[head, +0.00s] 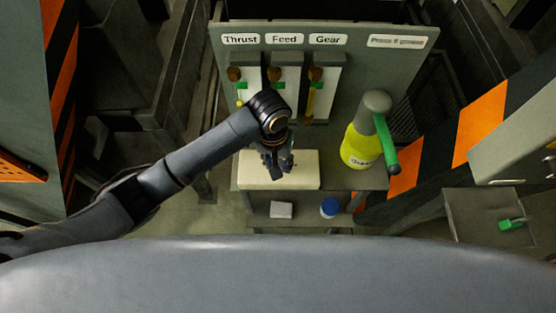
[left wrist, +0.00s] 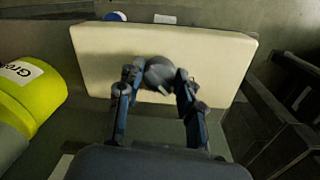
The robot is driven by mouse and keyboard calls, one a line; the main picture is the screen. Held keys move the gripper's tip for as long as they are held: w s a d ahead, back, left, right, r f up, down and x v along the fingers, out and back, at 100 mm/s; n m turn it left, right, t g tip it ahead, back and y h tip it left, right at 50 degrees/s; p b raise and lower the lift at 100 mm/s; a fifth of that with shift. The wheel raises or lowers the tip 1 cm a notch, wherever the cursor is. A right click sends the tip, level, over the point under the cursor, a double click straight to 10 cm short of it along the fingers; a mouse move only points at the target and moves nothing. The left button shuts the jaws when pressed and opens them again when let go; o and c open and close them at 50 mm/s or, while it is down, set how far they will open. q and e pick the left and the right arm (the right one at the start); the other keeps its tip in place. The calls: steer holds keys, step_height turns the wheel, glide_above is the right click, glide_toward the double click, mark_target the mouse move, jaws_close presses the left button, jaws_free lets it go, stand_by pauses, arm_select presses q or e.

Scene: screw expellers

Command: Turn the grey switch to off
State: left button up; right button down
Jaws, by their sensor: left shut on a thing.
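The grey switch (left wrist: 160,73) is a rounded knob with a small white mark, on the face of a cream box (left wrist: 225,62). In the head view the cream box (head: 305,172) sits on a grey stand below a labelled panel, and the switch is hidden behind my gripper. I cannot read an on or off marking. My right gripper is not in view.
A yellow bottle (head: 360,145) with a grey top and green handle stands right of the box. Behind are gauges labelled Thrust (head: 240,39), Feed and Gear. A white block (head: 281,210) and a blue item (head: 329,207) are lower down. A green switch (head: 512,223) is far right.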

arm_select(q)
steer(key=n, duration=0.6)
steer(key=shift+d, duration=0.1)
steer(key=shift+r+n, duration=0.1)
steer(key=shift+n, duration=0.3)
steer(key=o, duration=1.2)
steer(key=shift+c, duration=0.2)
step_height(320, 180, up, 12)
steer(key=shift+s+a, duration=0.25)
steer(key=shift+a, duration=0.2)
